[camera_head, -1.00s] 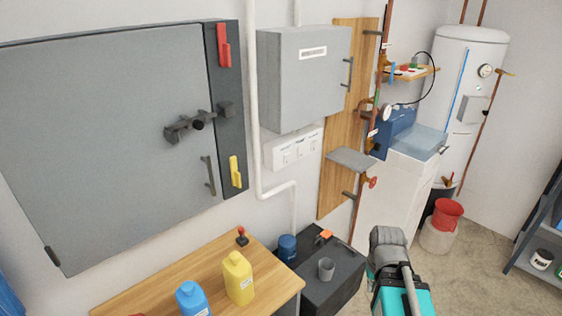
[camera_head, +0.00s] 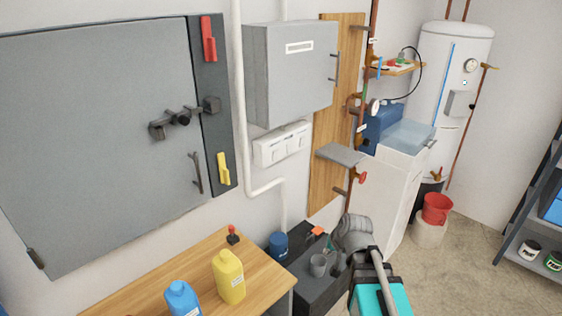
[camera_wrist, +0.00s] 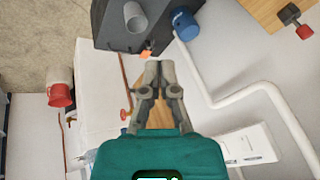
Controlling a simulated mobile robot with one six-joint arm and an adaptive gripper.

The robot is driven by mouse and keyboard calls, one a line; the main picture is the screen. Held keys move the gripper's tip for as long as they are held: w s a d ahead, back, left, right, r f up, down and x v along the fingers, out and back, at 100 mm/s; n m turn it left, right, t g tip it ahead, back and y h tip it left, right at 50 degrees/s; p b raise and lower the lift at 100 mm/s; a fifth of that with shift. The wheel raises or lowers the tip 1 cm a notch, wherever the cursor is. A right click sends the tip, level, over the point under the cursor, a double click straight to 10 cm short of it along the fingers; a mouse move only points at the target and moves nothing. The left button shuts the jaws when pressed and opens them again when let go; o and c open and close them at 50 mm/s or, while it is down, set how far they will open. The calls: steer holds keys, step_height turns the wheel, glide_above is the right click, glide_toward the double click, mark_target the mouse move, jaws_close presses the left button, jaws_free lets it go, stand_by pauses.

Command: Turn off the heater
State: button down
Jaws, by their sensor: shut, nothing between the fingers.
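A tall white cylindrical tank (camera_head: 445,110), which looks like the heater, stands against the far right wall in the head view. It has a round gauge (camera_head: 470,65), a grey control box (camera_head: 459,103) on its front, and a small lit spot above that box. Its switch is too small to make out. My gripper (camera_wrist: 159,70) shows in the wrist view with its fingers together and empty. It is well apart from the heater, over the area of the dark chest (camera_wrist: 120,25). The heater is not clearly seen in the wrist view.
A wooden table (camera_head: 215,262) with yellow and blue bottles stands at front left. A white cabinet (camera_head: 395,190) and a red bucket (camera_head: 437,208) stand between me and the heater. A dark shelf (camera_head: 525,205) is at the right. Floor is clear between them.

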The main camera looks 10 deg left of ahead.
steer(key=w+a+r+m+t+b, duration=0.2)
steer(key=w+a+r+m+t, duration=0.4)
steer(key=w+a+m+t, duration=0.1)
steer(key=w+a+r+m+t+h+b, duration=0.1)
steer(key=w+a+r+m+t+b, duration=0.2)
steer(key=w+a+r+m+t, duration=0.3)
steer(key=shift+w+a+m+t+b, duration=0.35)
steer(key=shift+w+a+m+t, duration=0.65)
steer(key=shift+w+m, duration=1.5)
steer(key=shift+w+a+r+n, duration=0.1)
steer(key=shift+w+a+n, duration=0.05)
steer(key=shift+w+n, duration=0.35)
steer(key=shift+w, duration=0.1)
glide_toward(278, 152)
steer(key=w+d, duration=0.2)
steer(key=w, duration=0.3)
steer(key=shift+w+a+r+p, duration=0.2)
steer(key=shift+w+a+p, duration=0.2)
steer(key=shift+a, duration=0.25)
steer(key=shift+w+a+r+p, duration=0.15)
steer(key=shift+w+a+p, duration=0.1)
steer(key=shift+w+a, duration=0.25)
steer(key=shift+s+a, duration=0.1)
